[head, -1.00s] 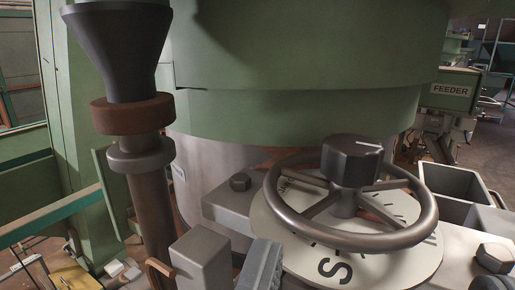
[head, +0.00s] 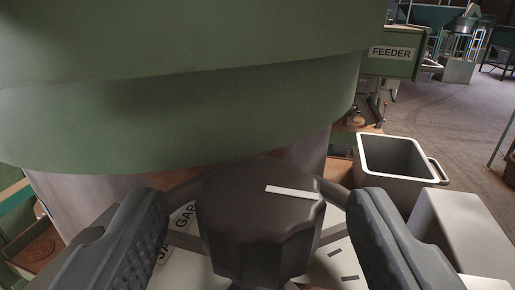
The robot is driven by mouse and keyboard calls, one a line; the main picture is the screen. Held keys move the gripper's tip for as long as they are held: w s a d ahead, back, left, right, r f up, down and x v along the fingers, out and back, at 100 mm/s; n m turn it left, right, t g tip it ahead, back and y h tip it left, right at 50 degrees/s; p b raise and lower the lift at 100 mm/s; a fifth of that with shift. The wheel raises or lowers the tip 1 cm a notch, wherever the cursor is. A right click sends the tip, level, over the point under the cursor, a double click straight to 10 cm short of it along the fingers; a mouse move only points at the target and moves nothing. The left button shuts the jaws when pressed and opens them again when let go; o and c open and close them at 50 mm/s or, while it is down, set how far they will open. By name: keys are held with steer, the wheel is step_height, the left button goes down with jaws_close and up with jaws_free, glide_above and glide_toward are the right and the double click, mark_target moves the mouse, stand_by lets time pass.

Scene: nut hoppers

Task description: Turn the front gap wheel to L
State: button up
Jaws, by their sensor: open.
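The front gap wheel shows its dark fluted knob (head: 255,215) close up at bottom centre, with a white pointer line on top that points to the right. Parts of the wheel's metal rim and spokes (head: 335,192) show behind and beside the knob. A pale dial plate (head: 345,262) lies under it, with "GAP" lettering and tick marks partly visible; the L mark is not seen. My gripper (head: 262,240) is open, with one dark ridged finger on each side of the knob and gaps visible between.
A large green round housing (head: 190,110) fills the upper left, just behind the knob. A grey open bin (head: 395,165) stands to the right, beside a grey block (head: 455,235). A green "FEEDER" box (head: 390,55) is farther back. Open floor shows at right.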

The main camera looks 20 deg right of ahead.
steer(key=shift+p+x, duration=0.35)
steer(key=shift+x, duration=0.9)
steer(key=c, duration=1)
steer(key=shift+o, duration=0.2)
steer(key=shift+s, duration=0.1)
